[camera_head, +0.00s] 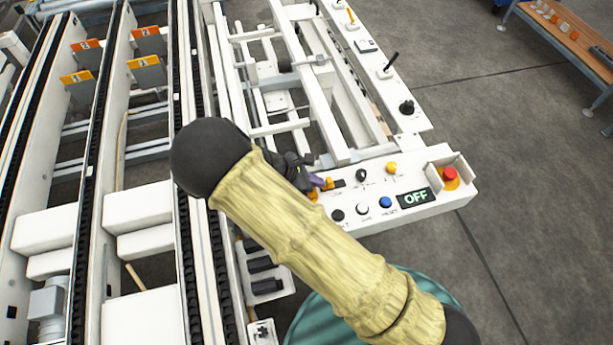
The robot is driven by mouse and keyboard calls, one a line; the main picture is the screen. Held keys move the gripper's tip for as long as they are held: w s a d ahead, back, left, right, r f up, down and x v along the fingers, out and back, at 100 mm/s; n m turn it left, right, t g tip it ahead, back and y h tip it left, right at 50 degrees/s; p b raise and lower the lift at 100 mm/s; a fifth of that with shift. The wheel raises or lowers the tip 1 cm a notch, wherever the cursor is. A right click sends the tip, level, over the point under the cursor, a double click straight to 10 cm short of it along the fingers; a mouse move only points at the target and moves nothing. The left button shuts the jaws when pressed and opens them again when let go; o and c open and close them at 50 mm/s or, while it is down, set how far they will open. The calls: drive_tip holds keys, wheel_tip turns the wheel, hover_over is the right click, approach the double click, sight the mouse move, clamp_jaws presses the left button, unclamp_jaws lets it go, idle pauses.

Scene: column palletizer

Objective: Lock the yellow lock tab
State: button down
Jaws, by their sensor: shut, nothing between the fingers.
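The control panel (432,186) is a white box at the end of the white machine frame. A small yellow-orange tab (328,184) shows on its left part, beside a dark slot. I take it for the lock tab, but it is too small to tell its position. A second orange piece (313,196) shows just below it, partly hidden by my arm. My gripper (317,181) is shut and empty right at the tab's left side. I cannot tell whether it touches the tab. My forearm covers the panel's left end.
A black joystick (390,64) stands on the far rail. Conveyor rails fill the left; open floor lies right.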

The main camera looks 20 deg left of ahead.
sight(327, 180)
drive_tip(key=shift+d+f, duration=0.1)
drive_tip(key=shift+w+d+p, duration=0.15)
drive_tip(key=shift+w+d, duration=0.3)
drive_tip(key=shift+d, duration=0.3)
drive_tip(key=shift+w+d+p, duration=0.15)
drive_tip(key=shift+w+d, duration=0.3)
drive_tip(key=shift+d, duration=0.25)
drive_tip(key=shift+a+r+p, duration=0.2)
drive_tip(key=shift+r+p, duration=0.25)
drive_tip(key=p+v, duration=0.5)
drive_tip(key=v, duration=0.3)
drive_tip(key=shift+s+a+r, duration=0.15)
drive_tip(key=shift+s+a, duration=0.15)
drive_tip(key=shift+s, duration=0.05)
drive_tip(key=shift+s+a+r+p, duration=0.15)
drive_tip(key=shift+a+p, duration=0.1)
drive_tip(key=shift+p, duration=0.1)
